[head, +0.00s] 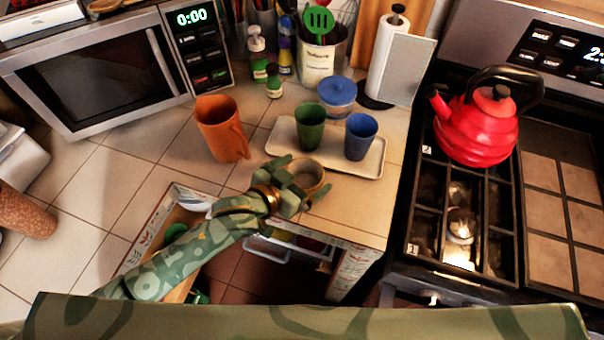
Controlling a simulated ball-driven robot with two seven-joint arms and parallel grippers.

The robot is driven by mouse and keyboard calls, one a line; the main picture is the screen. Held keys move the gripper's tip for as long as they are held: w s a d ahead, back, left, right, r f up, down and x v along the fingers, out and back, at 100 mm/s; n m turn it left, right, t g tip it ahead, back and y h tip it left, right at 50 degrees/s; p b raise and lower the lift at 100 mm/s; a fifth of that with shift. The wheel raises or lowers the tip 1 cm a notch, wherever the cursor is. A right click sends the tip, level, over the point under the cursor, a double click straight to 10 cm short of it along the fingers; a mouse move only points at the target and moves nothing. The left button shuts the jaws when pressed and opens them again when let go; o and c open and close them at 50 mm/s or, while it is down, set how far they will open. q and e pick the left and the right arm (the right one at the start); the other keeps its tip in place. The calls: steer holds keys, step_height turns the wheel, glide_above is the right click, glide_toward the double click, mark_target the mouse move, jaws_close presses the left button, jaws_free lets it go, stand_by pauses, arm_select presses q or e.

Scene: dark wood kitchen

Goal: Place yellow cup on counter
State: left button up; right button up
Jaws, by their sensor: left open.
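The yellow cup (310,169) is at the counter's (345,210) front part, just in front of the pale tray (365,167). Its yellowish rim and pale inside show; its lower part is hidden by my gripper. It looks upright on the counter, though its base is not visible. My left gripper (301,178) is at the cup, with its fingers spread at the cup's near side. The jaws are open. I cannot tell whether a finger touches the cup. My right gripper is not in view.
On the tray stand a green cup (310,127) and a blue cup (360,136). An orange pitcher (219,128) is to the left, and a blue lidded bowl (338,95) behind. An open drawer (172,205) lies below. A red kettle (477,125) sits on the stove at right.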

arm_select(q)
steer(key=p+v, duration=0.2)
steer(key=v, duration=1)
steer(key=s+a+r+n+g+y, duration=0.15)
steer(key=s+a+y, duration=0.25)
steer(key=a+y, duration=0.5)
steer(key=s+a+m+g+y, duration=0.15)
steer(key=s+a+y, duration=0.3)
steer(key=a, duration=0.85)
steer(key=s+d+f+n+g+h+b, duration=0.1)
steer(key=d+f+g, duration=0.1)
steer(key=f, duration=1.1)
steer(key=s+d+f+g+h, duration=0.1)
steer(key=s+d+f+h, duration=0.15)
steer(key=f, duration=0.95)
steer(key=s+f+n+g+h+b, duration=0.1)
steer(key=s+f+n+g+b, duration=0.1)
steer(key=s+f, duration=1.6)
steer(key=shift+s+d+f+n+g, duration=0.25)
steer(key=shift+f+n+g, duration=0.35)
steer(key=shift+f, duration=0.2)
